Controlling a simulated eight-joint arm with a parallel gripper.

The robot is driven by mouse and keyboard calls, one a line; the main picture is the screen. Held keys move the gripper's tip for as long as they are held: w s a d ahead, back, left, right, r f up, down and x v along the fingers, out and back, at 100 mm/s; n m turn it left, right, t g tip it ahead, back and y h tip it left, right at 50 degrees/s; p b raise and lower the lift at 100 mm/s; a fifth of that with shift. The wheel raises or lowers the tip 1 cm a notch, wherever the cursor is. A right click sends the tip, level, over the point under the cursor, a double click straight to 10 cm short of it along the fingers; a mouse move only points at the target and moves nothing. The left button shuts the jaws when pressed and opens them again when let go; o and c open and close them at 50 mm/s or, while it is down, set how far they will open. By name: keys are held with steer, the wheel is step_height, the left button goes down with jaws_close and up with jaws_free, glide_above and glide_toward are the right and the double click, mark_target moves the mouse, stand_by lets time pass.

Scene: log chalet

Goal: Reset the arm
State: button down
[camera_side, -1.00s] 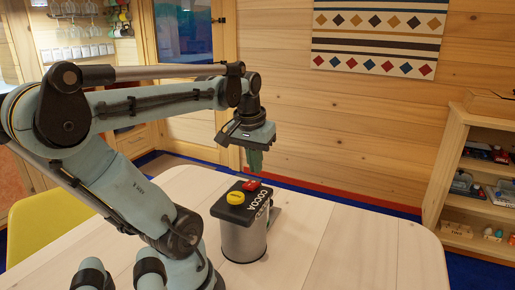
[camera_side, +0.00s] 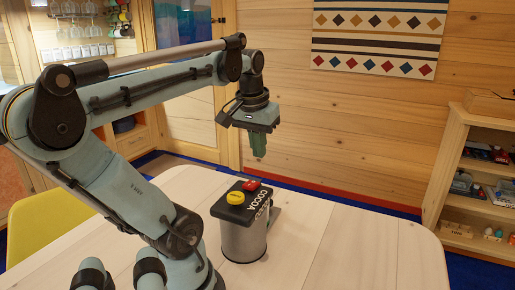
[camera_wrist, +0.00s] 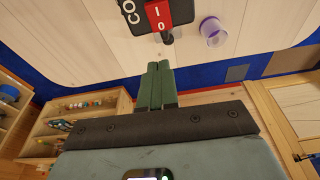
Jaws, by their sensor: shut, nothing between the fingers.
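My gripper (camera_side: 258,145) is in the air above the table, a little higher than the cocoa machine and clear of it. Its green fingers are together with nothing between them, as the wrist view (camera_wrist: 157,80) also shows. The cocoa machine (camera_side: 243,238) is a grey metal cylinder with a black top lettered COCOA, standing upright on the table. Its top carries a yellow round knob (camera_side: 235,198) and a red switch (camera_side: 251,185). In the wrist view the red switch (camera_wrist: 158,14) shows beyond the fingertips, at the top edge.
The pale wooden table (camera_side: 355,255) is clear to the right of the machine. A translucent purple cup (camera_wrist: 212,31) stands near the machine in the wrist view. A wooden shelf (camera_side: 455,165) with small items stands at the right. A yellow chair (camera_side: 50,222) is at the left.

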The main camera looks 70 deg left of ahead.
steer(key=w+d+f+m+t+h, duration=0.1)
steer(key=w+d+f+m, duration=0.3)
steer(key=d, duration=0.4)
steer(key=w+d+f+m+t, duration=0.4)
steer(key=d, duration=0.5)
steer(key=shift+d+f+m+h, duration=0.2)
steer(key=shift+m+h, duration=0.1)
steer(key=shift+h, duration=0.1)
